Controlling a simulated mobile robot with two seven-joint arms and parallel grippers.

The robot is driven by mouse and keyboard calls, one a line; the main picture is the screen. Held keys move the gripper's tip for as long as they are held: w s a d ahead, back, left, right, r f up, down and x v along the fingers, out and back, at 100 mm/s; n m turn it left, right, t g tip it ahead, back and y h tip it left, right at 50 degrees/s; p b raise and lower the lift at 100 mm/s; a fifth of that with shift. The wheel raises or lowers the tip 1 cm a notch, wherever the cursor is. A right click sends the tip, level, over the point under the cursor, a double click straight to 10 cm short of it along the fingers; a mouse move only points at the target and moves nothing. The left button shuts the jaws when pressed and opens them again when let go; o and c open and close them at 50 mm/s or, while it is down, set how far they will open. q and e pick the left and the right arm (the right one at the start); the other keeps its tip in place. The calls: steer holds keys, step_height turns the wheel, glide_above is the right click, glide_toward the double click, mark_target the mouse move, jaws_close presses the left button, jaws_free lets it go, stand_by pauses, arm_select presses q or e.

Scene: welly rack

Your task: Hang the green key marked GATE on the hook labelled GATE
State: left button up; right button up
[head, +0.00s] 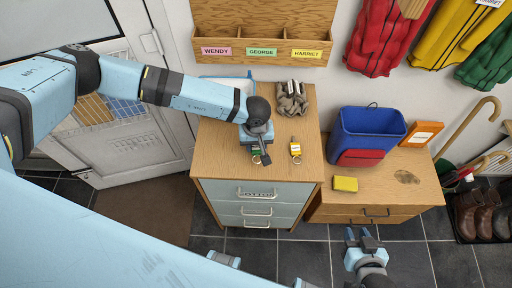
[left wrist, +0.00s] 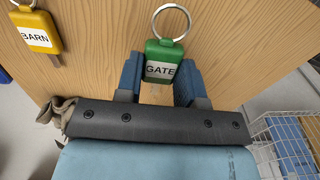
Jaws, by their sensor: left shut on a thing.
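The green key tag marked GATE (left wrist: 163,70), with a metal ring at its top, sits between the two blue finger pads of my left gripper (left wrist: 159,82) in the left wrist view. My left gripper (head: 257,152) is shut on it, low over the wooden cabinet top. The green tag (head: 255,151) shows small and partly covered by the gripper in the head view. My right gripper (head: 361,238) is empty, its fingers apart, above the dark floor. The hook labelled GATE is not visible in either view.
A yellow BARN key (head: 295,149) lies right of the green key. Gloves (head: 291,98) lie at the cabinet's back. A blue and red bag (head: 367,135), a yellow sponge (head: 345,184) and an orange-framed card (head: 422,134) stand on the lower bench. Labelled wooden cubbies (head: 262,20) are above.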

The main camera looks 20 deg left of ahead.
arm_select(q)
step_height(320, 180, up, 17)
steer(key=b, duration=0.2)
steer(key=shift+r, duration=0.2)
steer(key=shift+a, duration=0.15)
stand_by(0.4)
